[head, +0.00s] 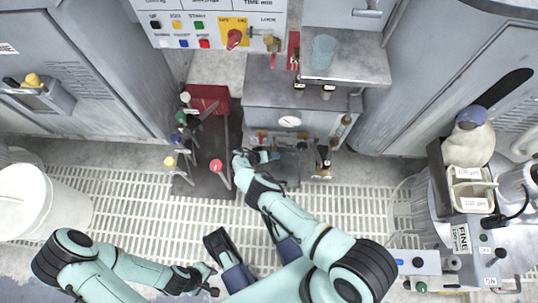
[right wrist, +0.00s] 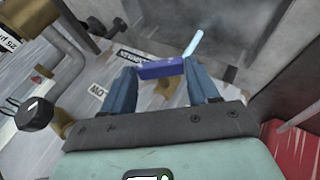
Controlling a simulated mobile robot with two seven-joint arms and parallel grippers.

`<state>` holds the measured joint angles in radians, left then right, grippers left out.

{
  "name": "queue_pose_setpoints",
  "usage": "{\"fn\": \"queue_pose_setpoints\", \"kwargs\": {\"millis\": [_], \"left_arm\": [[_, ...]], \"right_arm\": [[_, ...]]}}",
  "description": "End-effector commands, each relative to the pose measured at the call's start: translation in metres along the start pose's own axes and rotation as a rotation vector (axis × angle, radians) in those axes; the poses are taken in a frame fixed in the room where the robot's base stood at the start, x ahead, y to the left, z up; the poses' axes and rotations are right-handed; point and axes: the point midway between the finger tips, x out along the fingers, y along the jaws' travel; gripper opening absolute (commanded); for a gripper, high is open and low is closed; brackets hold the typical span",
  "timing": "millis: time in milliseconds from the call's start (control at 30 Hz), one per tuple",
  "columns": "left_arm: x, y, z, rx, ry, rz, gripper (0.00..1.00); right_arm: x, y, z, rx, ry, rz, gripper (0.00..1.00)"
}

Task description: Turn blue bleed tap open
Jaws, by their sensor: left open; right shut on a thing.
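My right gripper (head: 262,156) reaches the low front of the grey cabinet (head: 262,88), left of and below its round gauge (head: 290,121). In the right wrist view, its two blue fingers (right wrist: 161,88) are shut on a small blue-violet bar, the blue tap's handle (right wrist: 160,69). A pale blue rod (right wrist: 192,43) rises beside the handle, tilted to the right. In the head view the arm and gripper hide the blue tap. My left gripper (head: 204,280) is open and empty, low over the floor grating at the bottom left.
Several levers with coloured knobs, one red (head: 216,165), stand left of my right gripper, by a red box (head: 207,97). A dark pipe end (right wrist: 35,114) is left in the wrist view. A white bucket (head: 30,200) stands far left. Floor grating (head: 120,205) is clear between.

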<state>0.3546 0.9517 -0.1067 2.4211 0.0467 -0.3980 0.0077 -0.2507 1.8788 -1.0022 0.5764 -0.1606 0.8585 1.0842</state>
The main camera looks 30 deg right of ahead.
Motion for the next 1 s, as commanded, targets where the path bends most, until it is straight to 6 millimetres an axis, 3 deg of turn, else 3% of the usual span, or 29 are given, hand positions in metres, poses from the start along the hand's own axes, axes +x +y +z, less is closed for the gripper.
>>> {"fn": "queue_pose_setpoints", "kwargs": {"millis": [333, 367, 400, 433, 1000], "left_arm": [[0.0000, 0.0000, 0.0000, 0.000, 0.000, 0.000, 0.43], [0.0000, 0.0000, 0.0000, 0.000, 0.000, 0.000, 0.43], [0.0000, 0.0000, 0.0000, 0.000, 0.000, 0.000, 0.43], [0.0000, 0.0000, 0.0000, 0.000, 0.000, 0.000, 0.43], [0.0000, 0.0001, -0.0001, 0.000, 0.000, 0.000, 0.43]], "right_arm": [[0.0000, 0.0000, -0.0007, 0.000, 0.001, 0.000, 0.29], [0.0000, 0.0000, -0.0007, 0.000, 0.002, 0.000, 0.69], [0.0001, 0.0000, -0.0007, 0.000, 0.001, 0.000, 0.82], [0.0001, 0.0000, -0.0007, 0.000, 0.001, 0.000, 0.85], [0.0000, 0.0003, -0.0004, 0.001, 0.000, -0.003, 0.85]]}}
